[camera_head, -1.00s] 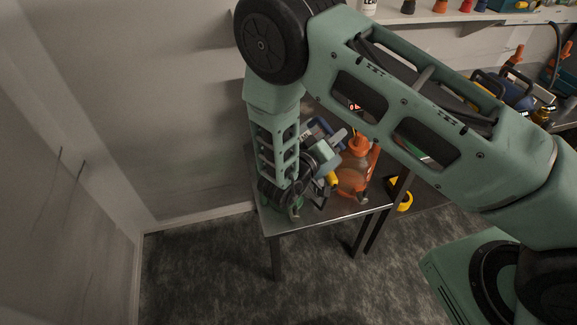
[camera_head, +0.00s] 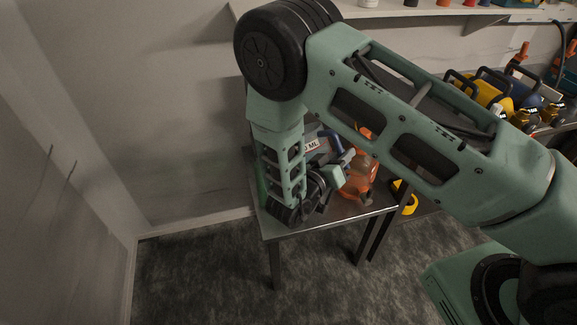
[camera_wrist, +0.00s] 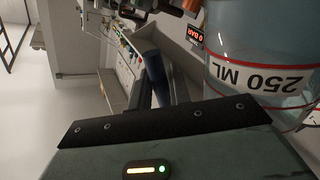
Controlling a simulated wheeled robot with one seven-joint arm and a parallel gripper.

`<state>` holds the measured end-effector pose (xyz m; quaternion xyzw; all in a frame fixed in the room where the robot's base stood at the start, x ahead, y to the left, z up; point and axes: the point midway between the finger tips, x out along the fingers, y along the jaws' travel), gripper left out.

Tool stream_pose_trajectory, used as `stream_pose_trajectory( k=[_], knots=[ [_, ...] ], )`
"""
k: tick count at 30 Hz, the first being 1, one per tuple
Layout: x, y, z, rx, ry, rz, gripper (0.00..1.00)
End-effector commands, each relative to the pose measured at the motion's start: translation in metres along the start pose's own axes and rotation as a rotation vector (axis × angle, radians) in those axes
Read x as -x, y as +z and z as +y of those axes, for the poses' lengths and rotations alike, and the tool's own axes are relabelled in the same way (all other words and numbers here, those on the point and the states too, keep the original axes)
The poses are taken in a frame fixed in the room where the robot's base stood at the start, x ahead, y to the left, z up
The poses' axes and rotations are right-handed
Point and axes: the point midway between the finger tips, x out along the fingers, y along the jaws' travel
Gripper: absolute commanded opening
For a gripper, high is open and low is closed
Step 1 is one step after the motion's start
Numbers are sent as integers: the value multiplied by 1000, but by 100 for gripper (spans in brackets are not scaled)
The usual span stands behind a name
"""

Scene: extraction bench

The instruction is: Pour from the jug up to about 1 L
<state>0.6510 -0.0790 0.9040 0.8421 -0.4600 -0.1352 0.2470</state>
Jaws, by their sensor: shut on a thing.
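My gripper (camera_wrist: 160,98) is shut on a dark blue handle (camera_wrist: 152,66), which I take to be the jug's. In the head view my wrist largely hides the gripper; a blue and grey body (camera_head: 322,150) with a white label ending in ML shows behind it. In the wrist view a clear, pale vessel (camera_wrist: 245,50) with red lines and an inverted 250 ML mark fills the right side, very close. I cannot tell whether it is the jug itself, nor its liquid level. An orange container (camera_head: 358,180) stands right of my gripper on the metal table (camera_head: 345,210).
A small display with red digits (camera_wrist: 196,36) shows in the wrist view. A yellow and black item (camera_head: 404,198) lies right of the table. Several yellow and blue containers (camera_head: 500,90) stand at the right. A wall shelf (camera_head: 400,8) runs above. Open floor (camera_head: 190,270) lies in front.

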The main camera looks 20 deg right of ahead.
Motion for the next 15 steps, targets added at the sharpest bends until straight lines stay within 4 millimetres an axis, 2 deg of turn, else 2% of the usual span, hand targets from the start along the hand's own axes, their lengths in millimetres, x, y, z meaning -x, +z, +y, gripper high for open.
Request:
stream_pose_trajectory(
  k=[5,15],
  knots=[
    [0,4,-3,-20,1,1,0],
    [0,35,-26,-210,1,2,0]
  ],
)
